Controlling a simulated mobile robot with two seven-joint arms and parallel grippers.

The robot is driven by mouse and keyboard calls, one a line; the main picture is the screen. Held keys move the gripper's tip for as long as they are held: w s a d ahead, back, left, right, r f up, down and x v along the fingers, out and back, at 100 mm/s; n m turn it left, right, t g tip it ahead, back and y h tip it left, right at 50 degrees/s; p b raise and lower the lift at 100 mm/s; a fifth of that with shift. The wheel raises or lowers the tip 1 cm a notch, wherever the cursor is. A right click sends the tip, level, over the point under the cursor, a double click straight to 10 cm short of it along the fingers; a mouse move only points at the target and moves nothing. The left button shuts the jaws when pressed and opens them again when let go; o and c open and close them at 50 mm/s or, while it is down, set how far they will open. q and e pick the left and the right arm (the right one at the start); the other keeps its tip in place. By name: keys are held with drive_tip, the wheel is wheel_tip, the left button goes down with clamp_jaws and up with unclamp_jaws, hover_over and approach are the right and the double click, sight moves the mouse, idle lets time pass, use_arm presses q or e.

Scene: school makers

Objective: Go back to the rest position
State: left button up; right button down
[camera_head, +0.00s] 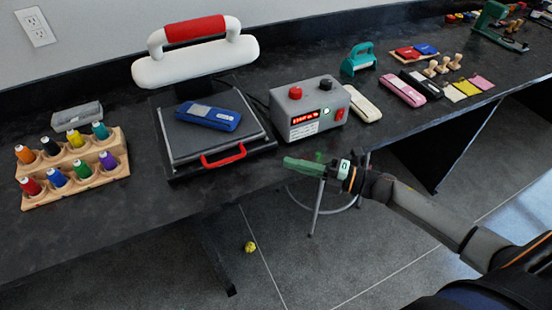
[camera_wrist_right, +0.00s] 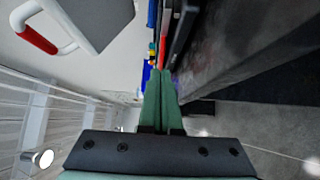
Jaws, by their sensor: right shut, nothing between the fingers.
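My right gripper (camera_head: 290,164) has green fingers and comes in from the right in the head view. My left gripper is not in view.
The heat press (camera_head: 270,135) holds a blue case (camera_head: 209,116). The control box (camera_head: 310,108) stands right of it. A wooden rack (camera_head: 110,178) with several thread spools is at the left. A stool (camera_head: 316,215) stands under the table. A yellow ball (camera_head: 250,247) lies on the floor.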

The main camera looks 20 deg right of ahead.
drive_tip(key=shift+v, duration=0.9)
drive_tip(key=s+a+f+m+g+h+p, duration=0.1)
drive_tip(key=s+a+f+m+h+p, duration=0.2)
drive_tip(key=s+f+m+h, duration=0.2)
drive_tip(key=s+a+f+m+g+h+p, duration=0.2)
drive_tip(key=s+a+f+m+h+p, duration=0.2)
drive_tip(key=s+m, duration=0.8)
wheel_tip(320, 180, down, 2)
drive_tip(key=m+h, duration=0.1)
drive_tip(key=m, duration=0.7)
drive_tip(key=shift+a+h, duration=0.3)
drive_tip(key=shift+h, duration=0.1)
drive_tip(key=shift+f, duration=0.1)
